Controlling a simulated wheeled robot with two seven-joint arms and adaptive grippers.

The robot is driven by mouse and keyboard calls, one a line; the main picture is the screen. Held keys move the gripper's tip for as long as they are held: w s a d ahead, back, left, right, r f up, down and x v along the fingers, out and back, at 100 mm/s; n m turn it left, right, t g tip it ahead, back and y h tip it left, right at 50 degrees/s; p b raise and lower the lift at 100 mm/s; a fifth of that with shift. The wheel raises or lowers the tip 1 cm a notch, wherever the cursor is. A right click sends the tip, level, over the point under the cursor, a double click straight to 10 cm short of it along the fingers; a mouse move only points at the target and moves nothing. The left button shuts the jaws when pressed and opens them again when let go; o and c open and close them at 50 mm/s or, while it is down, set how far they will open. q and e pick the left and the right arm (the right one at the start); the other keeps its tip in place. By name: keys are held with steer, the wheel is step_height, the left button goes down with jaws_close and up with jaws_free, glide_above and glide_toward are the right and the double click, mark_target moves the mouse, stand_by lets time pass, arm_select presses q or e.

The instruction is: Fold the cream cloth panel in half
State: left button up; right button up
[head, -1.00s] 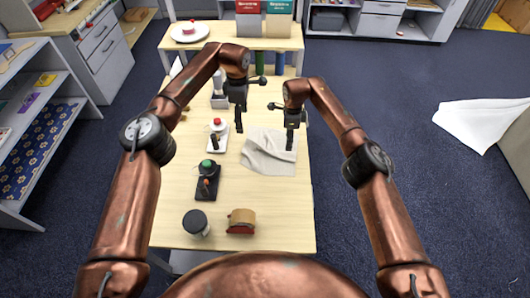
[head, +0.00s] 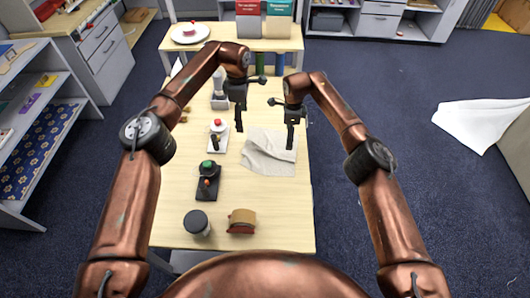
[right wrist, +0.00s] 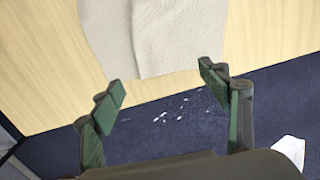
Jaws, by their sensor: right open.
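The cream cloth panel (head: 262,160) lies wrinkled on the table near its right edge, with a crease or overlapping layer across it. My right gripper (head: 290,146) is over the cloth's right side in the head view. Its fingers (right wrist: 164,92) are spread with nothing between them. My left gripper (head: 239,127) hangs left of the cloth's far corner, apart from it. Its fingers show edge-on, so their opening is unclear.
Left of the cloth are a white base with a red button (head: 218,126) and a black base with a green button (head: 207,165). A dark-lidded jar (head: 197,223) and a brown and red object (head: 241,221) stand nearer me. The table (head: 275,205) is clear in front of the cloth.

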steer(key=shift+r+p, duration=0.35)
steer(key=shift+r, duration=1)
